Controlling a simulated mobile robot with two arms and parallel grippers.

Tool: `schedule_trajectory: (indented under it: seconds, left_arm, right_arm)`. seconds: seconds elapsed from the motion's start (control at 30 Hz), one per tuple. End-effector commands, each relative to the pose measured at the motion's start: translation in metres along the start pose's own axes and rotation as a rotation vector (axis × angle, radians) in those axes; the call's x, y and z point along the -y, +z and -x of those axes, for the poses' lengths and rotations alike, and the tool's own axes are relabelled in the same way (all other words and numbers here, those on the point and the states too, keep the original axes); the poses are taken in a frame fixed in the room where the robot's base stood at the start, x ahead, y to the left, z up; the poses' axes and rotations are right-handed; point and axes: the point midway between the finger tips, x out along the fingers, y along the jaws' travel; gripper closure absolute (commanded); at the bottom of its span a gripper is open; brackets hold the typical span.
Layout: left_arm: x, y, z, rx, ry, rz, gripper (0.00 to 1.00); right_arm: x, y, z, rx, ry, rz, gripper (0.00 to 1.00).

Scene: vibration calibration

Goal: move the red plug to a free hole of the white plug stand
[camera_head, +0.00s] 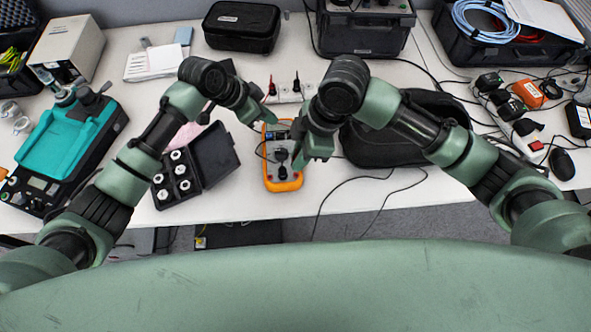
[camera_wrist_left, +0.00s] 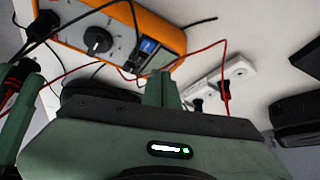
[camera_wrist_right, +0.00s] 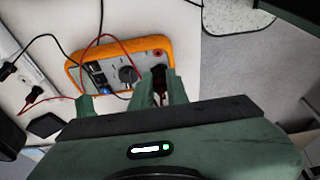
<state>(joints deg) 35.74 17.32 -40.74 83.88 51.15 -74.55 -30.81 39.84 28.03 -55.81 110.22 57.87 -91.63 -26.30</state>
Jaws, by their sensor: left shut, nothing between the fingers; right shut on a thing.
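The white plug stand (camera_head: 285,98) lies behind the orange multimeter (camera_head: 270,180). A plug with a red lead and a black plug (camera_head: 297,84) stand in it; the stand also shows in the left wrist view (camera_wrist_left: 240,70). My right gripper (camera_head: 300,158) is shut on the red plug (camera_wrist_right: 159,86), over the jack end of the multimeter. Its red lead loops across the meter toward the stand. In the head view the gripper mostly hides this plug. My left gripper (camera_head: 257,118) is shut and empty by the meter's display end, between meter and stand.
A black plug (camera_wrist_left: 43,24) with a black cable sits at the meter's jack end. An open black case with white pieces (camera_head: 208,158) lies left, and a black soft case (camera_head: 400,125) right. Loose cables cross the table front.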

Motion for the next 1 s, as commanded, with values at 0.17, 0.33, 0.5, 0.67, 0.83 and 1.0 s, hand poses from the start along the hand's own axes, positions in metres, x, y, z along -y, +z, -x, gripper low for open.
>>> schedule_trajectory:
  seconds: [0.17, 0.33, 0.5, 0.67, 0.83, 1.0]
  left_arm:
    - [0.002, -0.009, 0.014, -0.003, -0.003, -0.001, 1.00]
    - [0.002, -0.016, 0.026, -0.003, -0.004, 0.000, 1.00]
    - [0.002, -0.024, 0.038, -0.004, -0.006, -0.002, 1.00]
    - [0.002, -0.030, 0.049, -0.004, -0.005, -0.001, 1.00]
    - [0.002, -0.034, 0.055, -0.004, -0.005, -0.001, 1.00]
    - [0.001, -0.035, 0.056, -0.004, -0.004, 0.000, 1.00]
  right_arm:
    - [0.000, 0.000, 0.000, 0.000, 0.000, 0.000, 1.00]
    - [0.000, 0.000, 0.000, 0.000, 0.000, 0.000, 1.00]
    - [0.000, 0.000, 0.000, 0.000, 0.000, 0.000, 1.00]
    - [0.000, 0.000, 0.000, 0.000, 0.000, 0.000, 1.00]
    - [0.000, 0.000, 0.000, 0.000, 0.000, 0.000, 1.00]
    - [0.000, 0.000, 0.000, 0.000, 0.000, 0.000, 1.00]
